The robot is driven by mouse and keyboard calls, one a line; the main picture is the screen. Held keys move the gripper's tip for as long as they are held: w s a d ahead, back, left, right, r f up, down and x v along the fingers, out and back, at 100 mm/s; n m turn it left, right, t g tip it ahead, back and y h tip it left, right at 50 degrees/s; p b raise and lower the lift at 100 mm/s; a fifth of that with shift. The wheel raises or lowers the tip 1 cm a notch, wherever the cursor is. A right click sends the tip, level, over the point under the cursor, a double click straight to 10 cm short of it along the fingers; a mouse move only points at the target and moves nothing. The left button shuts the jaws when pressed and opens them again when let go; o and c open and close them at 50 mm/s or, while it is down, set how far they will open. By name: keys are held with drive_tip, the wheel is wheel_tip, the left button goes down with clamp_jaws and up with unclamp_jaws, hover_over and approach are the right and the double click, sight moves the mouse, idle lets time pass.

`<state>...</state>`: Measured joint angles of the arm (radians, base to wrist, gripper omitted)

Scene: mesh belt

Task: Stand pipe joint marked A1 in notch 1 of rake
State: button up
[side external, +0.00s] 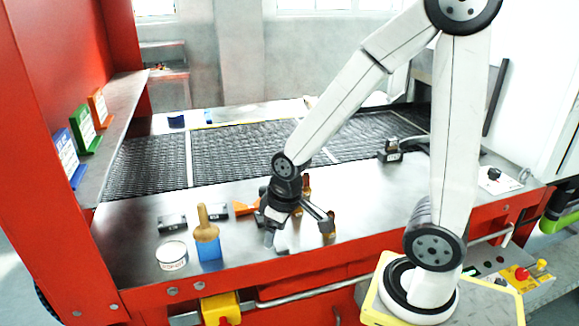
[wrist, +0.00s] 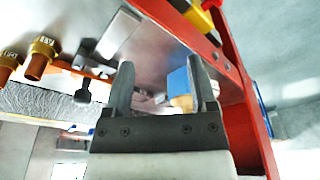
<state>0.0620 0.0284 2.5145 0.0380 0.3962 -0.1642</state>
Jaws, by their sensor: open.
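My gripper (side external: 292,222) is low over the metal ledge in front of the belt, its fingers apart. In the wrist view the open fingers (wrist: 160,68) have nothing clearly held between them. Two copper-coloured pipe joints with brass collars, one (wrist: 40,58) and another (wrist: 8,66), show at the left of the wrist view, apart from the fingers. Their marks are too small to read surely. In the side view a pipe joint (side external: 330,226) stands just right of my gripper, and another (side external: 306,186) is partly hidden behind it. I cannot make out the rake or its notch 1 with certainty.
A blue-and-tan brush (side external: 207,242) and a round tin (side external: 172,256) stand left of my gripper. Dark blocks (side external: 172,222) lie behind them. An orange piece (side external: 243,208) is close to my gripper. The black mesh belt (side external: 240,150) runs behind.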

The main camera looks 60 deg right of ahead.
drive_tip(key=w+d+n+y, duration=0.2)
drive_tip(key=d+n, duration=0.3)
drive_tip(key=d, duration=0.5)
drive_tip(key=w+d+n+y, duration=0.1)
drive_tip(key=d+n, duration=0.4)
drive_tip(key=d, duration=0.5)
drive_tip(key=shift+w+d+y, duration=0.35)
drive_tip(key=shift+y, duration=0.05)
drive_tip(key=shift+s+x, duration=0.2)
drive_tip(key=shift+x, duration=2.3)
drive_tip(key=shift+a, duration=0.1)
drive_tip(key=shift+c, duration=0.2)
clamp_jaws()
